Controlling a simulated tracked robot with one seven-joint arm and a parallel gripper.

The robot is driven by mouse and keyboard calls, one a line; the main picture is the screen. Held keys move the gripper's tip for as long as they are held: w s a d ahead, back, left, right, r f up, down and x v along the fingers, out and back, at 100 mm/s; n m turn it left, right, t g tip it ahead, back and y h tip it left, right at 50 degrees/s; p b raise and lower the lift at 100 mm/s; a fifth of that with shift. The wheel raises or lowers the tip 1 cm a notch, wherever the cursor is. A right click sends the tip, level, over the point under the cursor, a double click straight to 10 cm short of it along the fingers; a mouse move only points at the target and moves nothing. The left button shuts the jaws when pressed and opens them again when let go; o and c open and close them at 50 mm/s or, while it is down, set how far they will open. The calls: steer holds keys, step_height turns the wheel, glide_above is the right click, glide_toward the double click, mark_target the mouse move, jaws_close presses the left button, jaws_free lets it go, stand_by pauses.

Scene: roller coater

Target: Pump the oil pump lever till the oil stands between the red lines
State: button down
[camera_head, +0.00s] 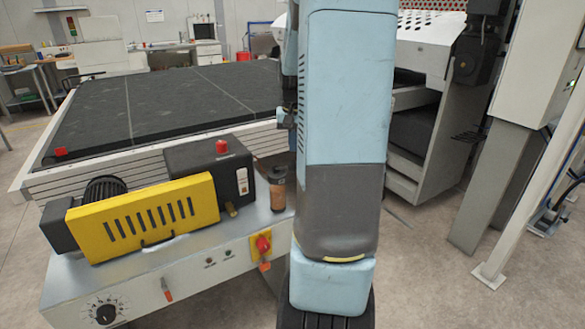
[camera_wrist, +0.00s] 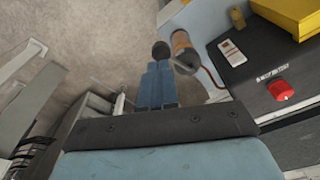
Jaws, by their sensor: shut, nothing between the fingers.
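The oil pump's small brown cylinder (camera_head: 277,192) stands at the right end of the machine's grey front housing, close beside my arm. In the wrist view a brownish-orange cylinder (camera_wrist: 183,47) with a thin line running from it lies just right of my fingertips. A dark round knob (camera_wrist: 160,49), which looks like the lever's end, shows just beyond the fingertips. My gripper (camera_wrist: 160,66) is shut with its blue fingers together and nothing between them. Whether the fingertips touch the knob I cannot tell. The red lines and the oil level cannot be made out. My arm hides much of the pump area in the head view.
A yellow slotted guard (camera_head: 140,215) and a black box with a red button (camera_head: 222,146) sit left of the pump. A red-and-yellow switch (camera_head: 263,243) and a dial (camera_head: 105,312) are on the front. A dark conveyor bed (camera_head: 190,95) lies behind. Floor on the right is open.

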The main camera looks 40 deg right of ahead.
steer(key=shift+w+d+r+m, duration=0.1)
steer(key=shift+w+r+m, duration=0.2)
steer(key=shift+r, duration=0.1)
steer(key=shift+f, duration=0.1)
steer(key=shift+w+d+f, duration=0.15)
steer(key=shift+f, duration=1.55)
steer(key=shift+w+d+f, duration=0.1)
steer(key=shift+f, duration=1.6)
steer(key=shift+f, duration=2.25)
